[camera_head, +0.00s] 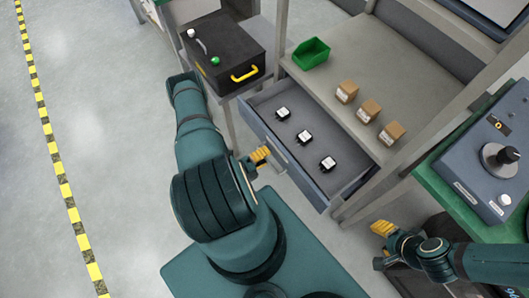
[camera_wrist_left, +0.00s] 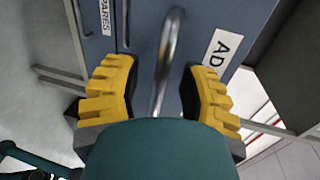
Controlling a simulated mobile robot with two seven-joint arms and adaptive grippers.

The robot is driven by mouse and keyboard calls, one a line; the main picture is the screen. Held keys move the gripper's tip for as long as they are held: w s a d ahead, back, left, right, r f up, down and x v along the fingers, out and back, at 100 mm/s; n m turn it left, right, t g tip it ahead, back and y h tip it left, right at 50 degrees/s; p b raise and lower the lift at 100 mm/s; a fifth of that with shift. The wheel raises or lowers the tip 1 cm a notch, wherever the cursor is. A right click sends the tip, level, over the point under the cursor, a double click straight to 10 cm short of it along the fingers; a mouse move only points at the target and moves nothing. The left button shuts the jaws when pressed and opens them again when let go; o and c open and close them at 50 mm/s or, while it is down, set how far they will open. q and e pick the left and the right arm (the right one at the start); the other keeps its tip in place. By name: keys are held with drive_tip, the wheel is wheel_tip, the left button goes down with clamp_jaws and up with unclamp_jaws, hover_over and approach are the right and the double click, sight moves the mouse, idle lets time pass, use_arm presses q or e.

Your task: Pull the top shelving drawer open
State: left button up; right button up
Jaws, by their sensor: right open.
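The top shelving drawer (camera_head: 312,186) stands pulled out from the shelving unit, with three small black-and-white devices (camera_head: 304,137) inside. In the left wrist view, its metal handle (camera_wrist_left: 170,50) rises from a blue-grey front beside a label reading "AD". My left gripper (camera_head: 260,155) is at the drawer front. In the left wrist view its yellow fingers (camera_wrist_left: 158,72) are spread apart on either side of the handle, with gaps visible. My right gripper (camera_head: 383,229) is open and empty, low at the right, away from the drawer.
A green bin (camera_head: 311,53) and three small brown boxes (camera_head: 368,110) stand on the shelf above. A black case (camera_head: 222,55) with a yellow handle is at the left. A blue-grey device (camera_head: 470,165) sits on a green bench at the right.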

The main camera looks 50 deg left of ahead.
use_arm(q)
drive_tip(key=shift+s, duration=0.1)
drive_tip(key=v, duration=1.1)
drive_tip(key=shift+s, duration=0.45)
drive_tip(key=shift+s+a, duration=0.1)
